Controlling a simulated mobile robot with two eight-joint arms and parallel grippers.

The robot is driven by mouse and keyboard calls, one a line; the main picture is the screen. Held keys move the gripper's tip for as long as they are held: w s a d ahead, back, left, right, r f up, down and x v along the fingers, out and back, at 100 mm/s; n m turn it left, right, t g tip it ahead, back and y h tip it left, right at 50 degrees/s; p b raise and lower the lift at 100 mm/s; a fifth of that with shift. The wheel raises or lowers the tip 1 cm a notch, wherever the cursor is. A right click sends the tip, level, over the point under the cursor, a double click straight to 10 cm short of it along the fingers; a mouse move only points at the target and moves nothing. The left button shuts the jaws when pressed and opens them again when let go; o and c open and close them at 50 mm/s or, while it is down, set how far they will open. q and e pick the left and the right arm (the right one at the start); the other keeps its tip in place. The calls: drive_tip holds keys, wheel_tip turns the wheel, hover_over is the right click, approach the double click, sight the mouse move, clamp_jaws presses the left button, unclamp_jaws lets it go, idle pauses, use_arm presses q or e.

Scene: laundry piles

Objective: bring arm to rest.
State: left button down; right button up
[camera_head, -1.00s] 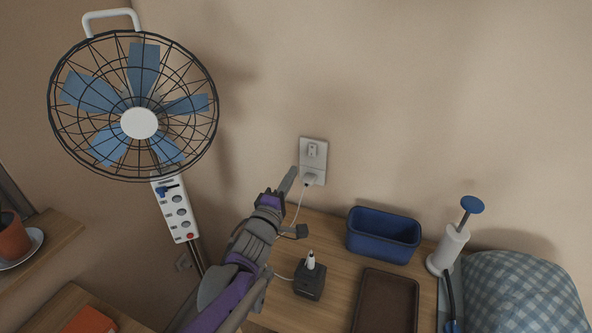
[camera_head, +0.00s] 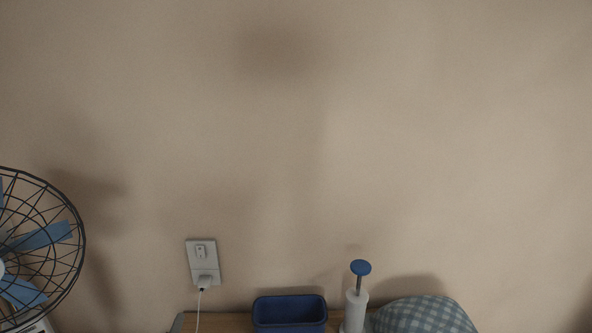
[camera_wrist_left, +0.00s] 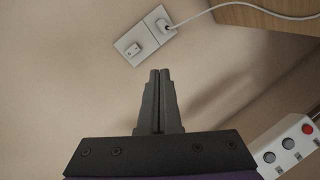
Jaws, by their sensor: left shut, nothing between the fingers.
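My left gripper (camera_wrist_left: 159,75) shows in the left wrist view with its two dark fingers pressed together and nothing between them. It points toward the beige wall, below a white wall outlet (camera_wrist_left: 145,36) with a plug and white cable in it. The fingers are apart from the outlet in the picture. In the head view the outlet (camera_head: 203,264) is at the lower left of centre, and no part of either arm shows there. My right gripper is in neither view.
The fan (camera_head: 40,245) is at the left edge. A wooden table (camera_head: 228,322) along the bottom bears a blue bin (camera_head: 290,314), a white pump (camera_head: 355,308) with a blue knob, and a checked cloth bundle (camera_head: 424,316).

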use_arm(q)
drive_tip(key=s+d+f+m+g+h, duration=0.1)
drive_tip(key=s+d+f+m+g, duration=0.2)
drive_tip(key=s, duration=0.4)
drive_tip(key=s+d+f+m+g+h+p, duration=0.1)
drive_tip(key=s+d+f+m+g, duration=0.2)
drive_tip(key=s+m, duration=0.3)
drive_tip(key=s+d+f+m+g+h+p, duration=0.1)
drive_tip(key=s+d+f+m+g, duration=0.1)
drive_tip(key=s, duration=0.6)
wheel_tip(320, 180, down, 3)
drive_tip(key=m+g, duration=0.1)
drive_tip(key=m, duration=0.2)
drive_tip(key=shift+s+d+g, duration=0.2)
drive_tip(key=shift+d+g, duration=0.1)
drive_tip(key=shift+d, duration=0.1)
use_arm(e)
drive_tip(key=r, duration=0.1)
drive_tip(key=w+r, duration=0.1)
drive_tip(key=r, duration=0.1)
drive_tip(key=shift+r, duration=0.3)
